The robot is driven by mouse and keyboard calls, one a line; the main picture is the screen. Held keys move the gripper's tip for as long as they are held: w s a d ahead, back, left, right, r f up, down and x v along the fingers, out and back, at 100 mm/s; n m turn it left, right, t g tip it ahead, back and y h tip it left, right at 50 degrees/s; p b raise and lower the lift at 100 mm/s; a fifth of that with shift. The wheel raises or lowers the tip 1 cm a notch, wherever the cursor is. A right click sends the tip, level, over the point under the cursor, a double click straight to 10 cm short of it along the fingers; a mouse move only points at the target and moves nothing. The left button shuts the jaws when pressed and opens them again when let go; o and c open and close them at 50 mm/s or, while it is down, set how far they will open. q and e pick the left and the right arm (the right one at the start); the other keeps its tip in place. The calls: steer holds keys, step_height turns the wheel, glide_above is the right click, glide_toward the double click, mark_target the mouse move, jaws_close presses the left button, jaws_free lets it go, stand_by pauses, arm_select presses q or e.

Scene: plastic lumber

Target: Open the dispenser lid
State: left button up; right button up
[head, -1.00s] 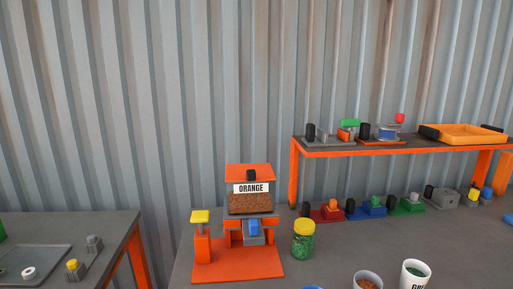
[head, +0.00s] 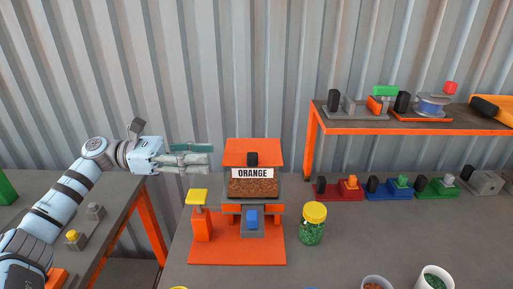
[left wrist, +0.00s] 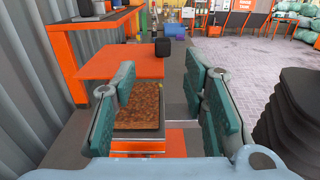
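The dispenser (head: 252,185) stands on an orange base, labelled "ORANGE", with brown granules behind its clear front. Its orange lid (head: 270,148) is down on top and has a black knob (head: 252,159) at the front. The lid (left wrist: 105,63) and knob (left wrist: 162,48) also show in the left wrist view, ahead of the fingers. My left gripper (head: 211,159) is just left of the lid at about its height. Its two teal-padded fingers (left wrist: 163,85) are spread with nothing between them. My right gripper is not in view.
A yellow-topped post (head: 198,205) stands left of the dispenser. A yellow-lidded jar (head: 312,224) stands to its right, with two cups (head: 435,278) in front. An orange-edged raised shelf (head: 400,128) is at right. A corrugated wall stands behind.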

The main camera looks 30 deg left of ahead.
mark_target(253, 154)
arm_select(q)
steer(key=p+x, duration=0.3)
steer(key=x, duration=0.8)
steer(key=shift+w+d, duration=0.15)
steer(key=shift+w, duration=0.1)
steer(key=shift+s+d+r, duration=0.1)
steer(key=shift+d, duration=0.05)
steer(key=shift+s, duration=0.3)
steer(key=shift+c, duration=0.6)
jaws_close()
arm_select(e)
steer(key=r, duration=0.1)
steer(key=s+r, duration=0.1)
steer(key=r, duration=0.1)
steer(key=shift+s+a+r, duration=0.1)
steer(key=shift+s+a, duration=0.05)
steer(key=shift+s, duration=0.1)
